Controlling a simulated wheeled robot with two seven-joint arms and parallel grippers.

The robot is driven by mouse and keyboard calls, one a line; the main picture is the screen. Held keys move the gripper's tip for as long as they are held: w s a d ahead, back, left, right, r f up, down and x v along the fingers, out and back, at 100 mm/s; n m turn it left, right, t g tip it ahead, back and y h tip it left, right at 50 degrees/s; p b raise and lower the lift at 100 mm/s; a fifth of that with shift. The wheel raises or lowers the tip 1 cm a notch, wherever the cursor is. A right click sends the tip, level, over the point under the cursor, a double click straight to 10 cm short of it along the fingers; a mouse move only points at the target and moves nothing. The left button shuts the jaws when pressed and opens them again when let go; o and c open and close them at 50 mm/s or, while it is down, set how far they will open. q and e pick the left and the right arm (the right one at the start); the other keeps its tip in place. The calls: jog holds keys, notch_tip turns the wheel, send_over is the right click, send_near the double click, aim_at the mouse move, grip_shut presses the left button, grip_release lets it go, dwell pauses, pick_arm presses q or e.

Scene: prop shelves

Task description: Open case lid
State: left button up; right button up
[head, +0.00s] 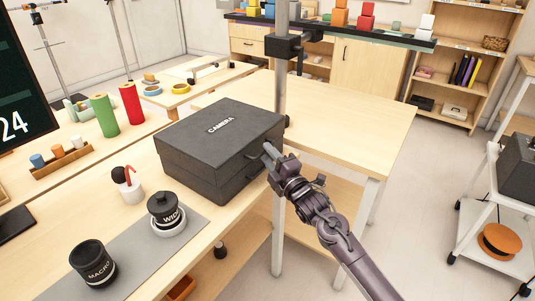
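The black camera case (220,138) sits on the wooden table with its lid down, marked "CAMERA" in white. A handle shows on its front side, at the right in the head view. My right gripper (268,150) comes in from the lower right, with its fingertips at the case's front side near the lid seam and the handle. I cannot tell whether the fingers touch the case or how far apart they are. My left gripper is not in view.
Green (104,115) and red (132,104) rolls stand behind, left of the case. A grey vertical post (281,75) rises beside the case. The table behind it (350,125) is bare.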

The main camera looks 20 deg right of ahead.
jog(key=shift+w+a+r, duration=0.15)
jog(key=shift+w, duration=0.3)
jog(key=shift+c, duration=0.3)
grip_shut()
